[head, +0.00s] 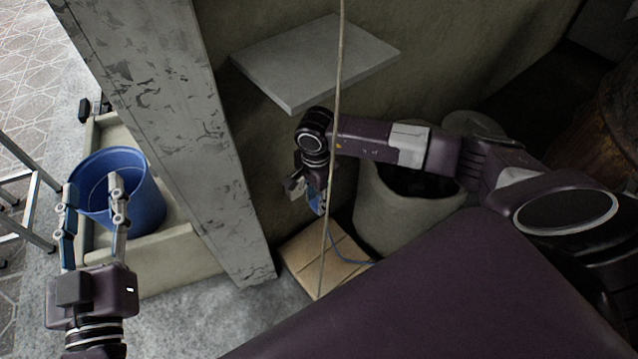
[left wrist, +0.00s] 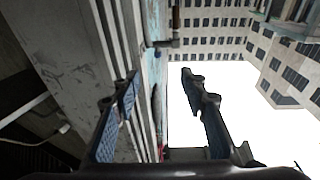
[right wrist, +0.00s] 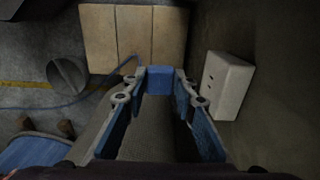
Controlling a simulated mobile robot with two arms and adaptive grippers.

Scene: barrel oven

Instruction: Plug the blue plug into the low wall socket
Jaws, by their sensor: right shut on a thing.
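The blue plug (right wrist: 160,80) is a small block held between the fingertips of my right gripper (right wrist: 161,74) in the right wrist view. A thin blue cable (right wrist: 96,92) runs from it to the left. The low wall socket (right wrist: 228,85), a pale box with dark slots, is on the wall right of the plug and apart from it. In the head view my right gripper (head: 314,192) hangs low by the wall, and its fingertips are partly hidden. My left gripper (head: 94,188) is open and empty in front of a blue bucket; its spread fingers show in the left wrist view (left wrist: 160,80).
The blue bucket (head: 148,205) stands at the left by a concrete pillar (head: 165,110). A grey shelf (head: 315,60) juts above my right gripper. A pale round container (head: 395,220) stands right of it, and a tan slatted box (head: 300,250) lies below. A thin cord (head: 338,90) hangs in front.

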